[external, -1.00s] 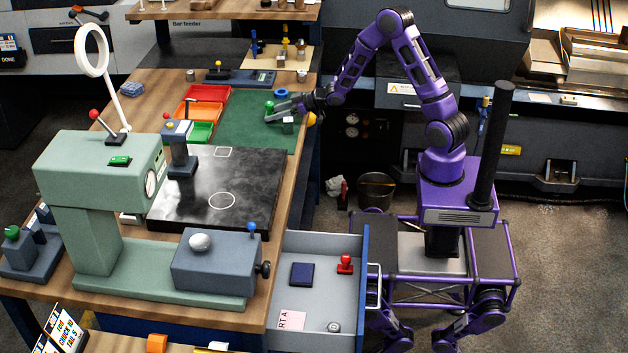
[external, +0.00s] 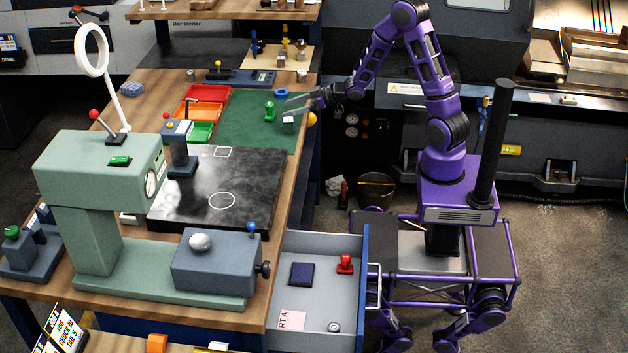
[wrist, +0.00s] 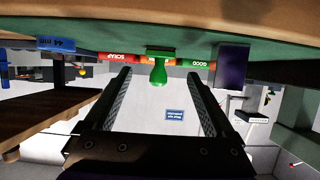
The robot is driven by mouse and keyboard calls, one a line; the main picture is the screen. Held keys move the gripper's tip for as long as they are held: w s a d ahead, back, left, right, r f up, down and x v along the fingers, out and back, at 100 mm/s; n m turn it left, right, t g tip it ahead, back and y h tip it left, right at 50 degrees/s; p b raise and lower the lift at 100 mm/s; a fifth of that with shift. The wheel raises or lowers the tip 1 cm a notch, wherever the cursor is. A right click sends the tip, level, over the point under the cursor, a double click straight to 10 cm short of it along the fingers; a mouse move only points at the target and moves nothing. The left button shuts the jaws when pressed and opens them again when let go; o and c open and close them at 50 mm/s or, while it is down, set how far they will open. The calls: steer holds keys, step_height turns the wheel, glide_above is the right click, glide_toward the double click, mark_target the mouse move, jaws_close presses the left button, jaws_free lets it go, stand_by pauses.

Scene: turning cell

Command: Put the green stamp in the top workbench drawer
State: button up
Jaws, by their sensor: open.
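The green stamp (external: 269,112) stands upright on the green mat (external: 233,121) on the workbench. My gripper (external: 288,106) is open and empty, just to the right of the stamp and apart from it. In the wrist view, which looks upside down, the stamp (wrist: 159,70) shows between and beyond the two fingers of my gripper (wrist: 158,76). The top workbench drawer (external: 325,318) is pulled out at the front right of the bench. In it are a red stamp (external: 345,264), a dark blue pad (external: 302,274), a pink card (external: 291,320) and a small round thing.
Red, orange and green trays (external: 200,131) stand left of the mat. A black plate (external: 248,187) and the pale green machine (external: 97,160) lie between the mat and the bench's front. An orange round thing (external: 312,119) is at the bench's right edge.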

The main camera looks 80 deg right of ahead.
steer(key=v, duration=0.4)
steer(key=shift+s+r, duration=0.25)
steer(key=shift+s, duration=0.3)
steer(key=shift+c, duration=1.3)
